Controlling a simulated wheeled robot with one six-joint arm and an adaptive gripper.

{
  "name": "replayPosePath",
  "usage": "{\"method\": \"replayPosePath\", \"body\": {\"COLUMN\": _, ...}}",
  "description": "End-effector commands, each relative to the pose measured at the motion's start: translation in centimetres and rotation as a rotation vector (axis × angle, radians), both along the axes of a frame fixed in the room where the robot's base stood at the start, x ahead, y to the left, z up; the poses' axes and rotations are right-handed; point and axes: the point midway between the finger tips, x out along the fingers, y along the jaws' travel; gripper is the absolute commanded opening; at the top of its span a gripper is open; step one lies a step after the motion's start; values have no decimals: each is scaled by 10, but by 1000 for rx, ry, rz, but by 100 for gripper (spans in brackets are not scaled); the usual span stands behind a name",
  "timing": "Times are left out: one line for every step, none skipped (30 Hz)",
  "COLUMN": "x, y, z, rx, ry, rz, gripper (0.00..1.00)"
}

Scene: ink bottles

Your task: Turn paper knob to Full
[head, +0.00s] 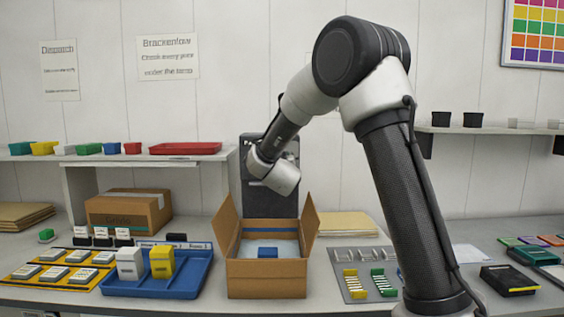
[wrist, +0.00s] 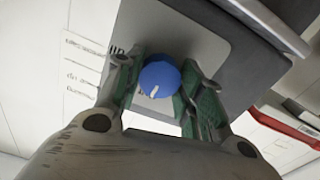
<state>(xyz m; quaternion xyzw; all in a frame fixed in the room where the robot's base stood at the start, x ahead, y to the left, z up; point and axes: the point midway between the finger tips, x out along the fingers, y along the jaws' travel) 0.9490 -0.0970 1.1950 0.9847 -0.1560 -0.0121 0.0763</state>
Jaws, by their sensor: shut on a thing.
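The paper knob (wrist: 158,80) is a round blue knob with a short white mark, seen in the wrist view on a grey panel (wrist: 190,45). The mark points down and slightly left in that picture. My gripper (wrist: 160,88) has its two green-padded fingers on either side of the knob and is shut on it. In the head view my wrist (head: 274,170) is in front of a dark upright machine (head: 265,208) behind the open box; the knob and fingertips are hidden there. Small print beside the knob is too blurred to read.
An open cardboard box (head: 267,279) with a blue item inside stands in front of the machine. A blue tray (head: 185,287) with a white and a yellow bottle is to its left. A grey mat (head: 345,275) with labelled pieces lies right.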

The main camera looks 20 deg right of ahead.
Motion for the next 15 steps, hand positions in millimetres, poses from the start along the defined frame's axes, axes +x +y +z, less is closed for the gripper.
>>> {"method": "replayPosePath", "body": {"x": 0, "y": 0, "z": 0, "rx": 17, "ry": -6, "rz": 0, "gripper": 14}}
{"method": "replayPosePath", "body": {"x": 0, "y": 0, "z": 0, "rx": 30, "ry": -10, "rz": 0, "gripper": 14}}
{"method": "replayPosePath", "body": {"x": 0, "y": 0, "z": 0, "rx": 51, "ry": -17, "rz": 0, "gripper": 14}}
{"method": "replayPosePath", "body": {"x": 0, "y": 0, "z": 0, "rx": 68, "ry": -22, "rz": 0, "gripper": 14}}
{"method": "replayPosePath", "body": {"x": 0, "y": 0, "z": 0, "rx": 87, "ry": -28, "rz": 0, "gripper": 14}}
{"method": "replayPosePath", "body": {"x": 0, "y": 0, "z": 0, "rx": 114, "ry": -37, "rz": 0, "gripper": 14}}
{"method": "replayPosePath", "body": {"x": 0, "y": 0, "z": 0, "rx": 137, "ry": -45, "rz": 0, "gripper": 14}}
{"method": "replayPosePath", "body": {"x": 0, "y": 0, "z": 0, "rx": 160, "ry": -52, "rz": 0, "gripper": 14}}
{"method": "replayPosePath", "body": {"x": 0, "y": 0, "z": 0, "rx": 193, "ry": -63, "rz": 0, "gripper": 14}}
{"method": "replayPosePath", "body": {"x": 0, "y": 0, "z": 0, "rx": 218, "ry": -71, "rz": 0, "gripper": 14}}
{"method": "replayPosePath", "body": {"x": 0, "y": 0, "z": 0, "rx": 243, "ry": -79, "rz": 0, "gripper": 14}}
{"method": "replayPosePath", "body": {"x": 0, "y": 0, "z": 0, "rx": 281, "ry": -91, "rz": 0, "gripper": 14}}
{"method": "replayPosePath", "body": {"x": 0, "y": 0, "z": 0, "rx": 307, "ry": -100, "rz": 0, "gripper": 14}}
{"method": "replayPosePath", "body": {"x": 0, "y": 0, "z": 0, "rx": 335, "ry": -109, "rz": 0, "gripper": 14}}
{"method": "replayPosePath", "body": {"x": 0, "y": 0, "z": 0, "rx": 371, "ry": -121, "rz": 0, "gripper": 14}}
